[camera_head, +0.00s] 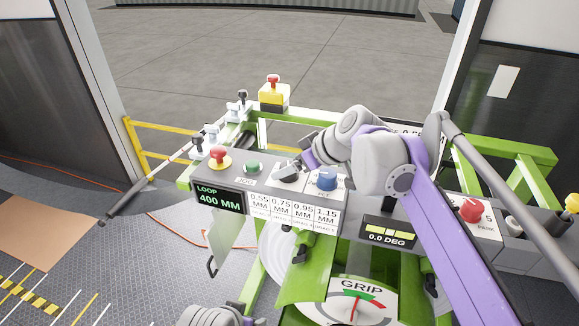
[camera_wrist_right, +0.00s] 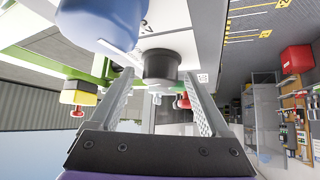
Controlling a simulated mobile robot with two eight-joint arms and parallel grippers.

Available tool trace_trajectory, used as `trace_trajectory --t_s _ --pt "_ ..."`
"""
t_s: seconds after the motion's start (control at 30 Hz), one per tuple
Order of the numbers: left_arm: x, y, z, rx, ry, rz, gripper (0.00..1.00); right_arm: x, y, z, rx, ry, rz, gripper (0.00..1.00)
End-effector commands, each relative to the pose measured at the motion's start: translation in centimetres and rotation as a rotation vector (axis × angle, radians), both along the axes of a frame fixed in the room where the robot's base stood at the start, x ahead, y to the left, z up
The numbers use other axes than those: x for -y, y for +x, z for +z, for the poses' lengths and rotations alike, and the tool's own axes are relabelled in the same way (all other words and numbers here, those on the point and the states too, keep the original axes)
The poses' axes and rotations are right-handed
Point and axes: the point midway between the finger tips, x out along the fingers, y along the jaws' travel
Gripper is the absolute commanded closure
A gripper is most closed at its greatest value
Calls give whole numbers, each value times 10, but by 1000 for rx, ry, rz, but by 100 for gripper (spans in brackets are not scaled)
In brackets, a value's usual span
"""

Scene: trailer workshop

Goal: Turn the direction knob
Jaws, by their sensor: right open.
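A row of controls sits on the grey control panel (camera_head: 345,211). A grey-and-black knob (camera_head: 287,174) stands between a green button (camera_head: 253,167) and a blue knob (camera_head: 327,179); I cannot read its label. My right gripper (camera_head: 298,165) is at this knob, partly hiding it. In the right wrist view the gripper (camera_wrist_right: 160,68) is open. Its two fingers reach up on either side of the black knob (camera_wrist_right: 160,64), with gaps beside it. The blue knob (camera_wrist_right: 103,22) is close beyond the left finger. My left gripper's fingers are out of view; only part of that arm shows at the bottom edge.
A red mushroom button (camera_head: 220,155) is left of the green button. A red knob (camera_head: 472,210) is on the panel's right. A yellow box with a red button (camera_head: 273,93) stands behind. The panel display (camera_head: 219,197) reads LOOP 400 MM; a GRIP dial (camera_head: 357,304) is below.

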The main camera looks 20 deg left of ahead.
Motion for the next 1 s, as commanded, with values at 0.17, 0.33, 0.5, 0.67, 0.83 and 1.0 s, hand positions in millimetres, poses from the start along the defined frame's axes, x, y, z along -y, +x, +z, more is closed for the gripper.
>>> trace_trajectory --t_s 0.17,0.33,0.5,0.67,0.83,1.0 --pt "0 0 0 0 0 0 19 -4 2 -5 0 0 0 19" --pt "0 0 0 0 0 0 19 -4 2 -5 0 0 0 19" --pt "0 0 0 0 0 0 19 -4 2 -5 0 0 0 43" --pt "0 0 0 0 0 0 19 -4 2 -5 0 0 0 71" --pt "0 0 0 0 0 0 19 -4 2 -5 0 0 0 100" --pt "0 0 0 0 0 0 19 -4 2 -5 0 -1 -7 100"
